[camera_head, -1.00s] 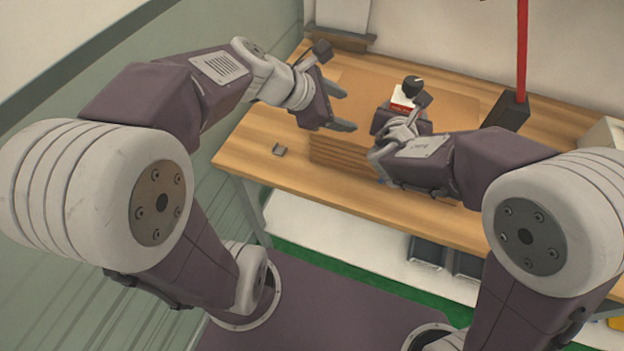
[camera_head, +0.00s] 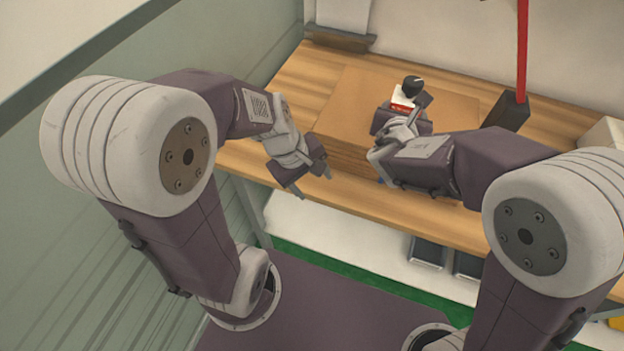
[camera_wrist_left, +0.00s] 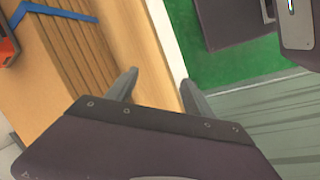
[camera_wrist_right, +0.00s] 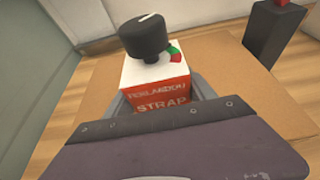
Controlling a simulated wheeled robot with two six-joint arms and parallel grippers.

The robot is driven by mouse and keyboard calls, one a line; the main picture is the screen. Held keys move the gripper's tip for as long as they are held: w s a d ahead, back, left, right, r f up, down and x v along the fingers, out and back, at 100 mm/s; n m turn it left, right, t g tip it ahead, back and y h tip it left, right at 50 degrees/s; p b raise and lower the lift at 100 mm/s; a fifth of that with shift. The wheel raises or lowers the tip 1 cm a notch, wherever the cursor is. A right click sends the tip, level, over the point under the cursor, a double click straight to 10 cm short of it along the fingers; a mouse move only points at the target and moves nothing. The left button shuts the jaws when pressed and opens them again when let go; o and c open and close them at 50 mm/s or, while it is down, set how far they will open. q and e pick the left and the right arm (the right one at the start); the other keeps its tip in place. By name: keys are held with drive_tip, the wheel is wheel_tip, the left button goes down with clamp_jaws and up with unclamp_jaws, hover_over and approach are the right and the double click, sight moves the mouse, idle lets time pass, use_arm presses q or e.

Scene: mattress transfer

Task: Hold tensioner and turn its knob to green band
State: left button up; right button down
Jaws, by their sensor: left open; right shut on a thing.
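The tensioner (camera_head: 402,101) is a white and red box with a black knob (camera_head: 412,85) on top, standing on the stacked cardboard. In the right wrist view the knob (camera_wrist_right: 145,38) has a white mark on its top, and a band of green and red (camera_wrist_right: 175,55) shows beside its base. The mark does not appear to be at the green. My right gripper (camera_wrist_right: 163,100) is shut on the tensioner's body, with fingers along its sides. My left gripper (camera_head: 312,182) is open and empty near the table's front edge, apart from the tensioner.
The brown cardboard stack (camera_head: 360,97) lies on the wooden table (camera_head: 285,88). A blue strap (camera_wrist_left: 50,12) shows against the stack in the left wrist view. A red post with a dark base (camera_head: 508,110) stands at the right. Dark boxes (camera_head: 428,252) sit below the table.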

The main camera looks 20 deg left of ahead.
idle(0.4)
drive_tip(key=shift+r, duration=0.1)
use_arm(q)
drive_tip(key=w+d+r+n+g+h, duration=0.1)
drive_tip(key=w+d+r+n+h, duration=0.25)
drive_tip(key=r+n+h, duration=0.3)
drive_tip(key=w+d+r+n+h, duration=0.2)
drive_tip(key=w+r+n+h, duration=0.25)
drive_tip(key=r+n, duration=0.25)
use_arm(e)
drive_tip(key=shift+a, duration=0.1)
use_arm(q)
drive_tip(key=w+r+m+g+h, duration=0.3)
drive_tip(key=w+m, duration=0.4)
drive_tip(key=w, duration=0.5)
drive_tip(key=shift+w+d+h, duration=0.15)
drive_tip(key=shift+d+h, duration=0.15)
drive_tip(key=shift+h, duration=0.4)
